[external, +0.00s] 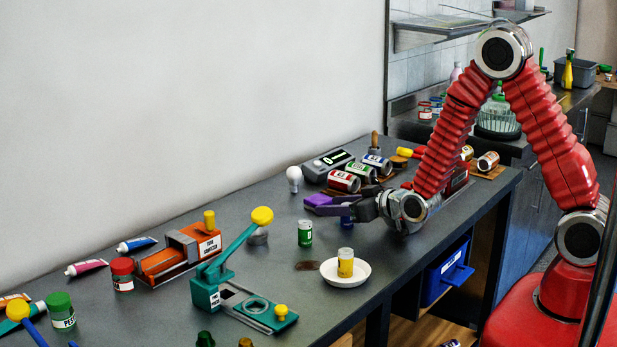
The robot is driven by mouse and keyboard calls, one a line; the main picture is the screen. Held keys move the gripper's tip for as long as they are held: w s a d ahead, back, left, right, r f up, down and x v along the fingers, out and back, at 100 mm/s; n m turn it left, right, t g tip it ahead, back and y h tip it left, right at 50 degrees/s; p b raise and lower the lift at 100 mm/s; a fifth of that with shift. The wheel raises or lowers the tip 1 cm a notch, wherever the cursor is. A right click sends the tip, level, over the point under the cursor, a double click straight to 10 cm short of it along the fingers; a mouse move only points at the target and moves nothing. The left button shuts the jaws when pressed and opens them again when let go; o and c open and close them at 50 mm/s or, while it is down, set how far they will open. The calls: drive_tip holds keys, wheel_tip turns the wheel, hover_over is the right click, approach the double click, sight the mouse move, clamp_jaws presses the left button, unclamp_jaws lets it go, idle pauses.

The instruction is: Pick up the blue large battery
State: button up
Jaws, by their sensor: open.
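A matching green cylinder (305,233) stands upright in front of the gripper. A yellow one (345,262) stands in a white dish (357,280). A larger blue-banded can (377,163) lies behind the gripper near the wall. I cannot tell for certain which blue item is the large battery.
Red (343,181) and green cans lie beside a grey device (326,163) behind my gripper. A light bulb (294,178) stands to the left. A teal press (240,290) and an orange device (175,256) occupy the left bench. A blue bin (446,272) is below.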

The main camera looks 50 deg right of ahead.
drive_tip(key=shift+c, duration=0.6)
clamp_jaws()
drive_tip(key=shift+r, duration=0.1)
drive_tip(key=shift+r, duration=0.6)
drive_tip(key=s, duration=0.4)
wheel_tip(320, 180, up, 14)
drive_tip(key=shift+f, duration=0.15)
idle(0.6)
